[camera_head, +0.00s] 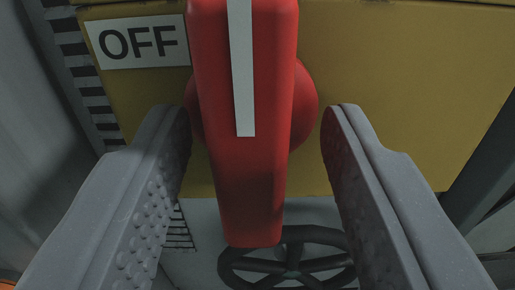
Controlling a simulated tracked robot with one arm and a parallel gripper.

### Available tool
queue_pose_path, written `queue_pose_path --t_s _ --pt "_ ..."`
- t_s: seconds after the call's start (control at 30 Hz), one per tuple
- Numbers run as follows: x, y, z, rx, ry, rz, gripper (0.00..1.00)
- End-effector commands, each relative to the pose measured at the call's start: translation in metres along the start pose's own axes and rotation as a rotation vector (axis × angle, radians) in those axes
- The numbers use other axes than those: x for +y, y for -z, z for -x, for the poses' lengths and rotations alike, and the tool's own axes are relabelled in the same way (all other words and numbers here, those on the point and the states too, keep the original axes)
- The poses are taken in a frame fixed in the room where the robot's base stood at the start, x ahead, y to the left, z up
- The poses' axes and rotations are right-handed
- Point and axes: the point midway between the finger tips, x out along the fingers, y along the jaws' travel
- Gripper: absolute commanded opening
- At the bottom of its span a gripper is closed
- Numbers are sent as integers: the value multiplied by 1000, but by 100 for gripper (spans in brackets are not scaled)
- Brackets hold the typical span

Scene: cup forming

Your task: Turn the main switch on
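The main switch is a red handle (246,170) with a white stripe, on a round red base (305,105) on a yellow panel (400,70). The handle points up and down in the picture, and its upper end is cut off by the top edge. A white "OFF" label (138,42) is at its upper left. My gripper (258,120) is open, with one grey finger on each side of the handle. Gaps show between both fingers and the handle, so it is not gripped.
A dark handwheel (290,262) is below the handle, partly hidden by it and by my right finger. A black-and-white striped strip (85,75) runs along the panel's left edge. A grey surface (205,215) lies below the panel.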

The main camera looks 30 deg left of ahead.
Motion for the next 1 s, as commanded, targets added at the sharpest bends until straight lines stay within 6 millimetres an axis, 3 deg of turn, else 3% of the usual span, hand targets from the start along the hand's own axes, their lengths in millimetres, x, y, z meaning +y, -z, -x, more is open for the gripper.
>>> queue_pose_path --t_s 0.37,1.0 --pt "0 -2 9 -5 0 1 42" --pt "2 -4 96 -7 -2 0 42"
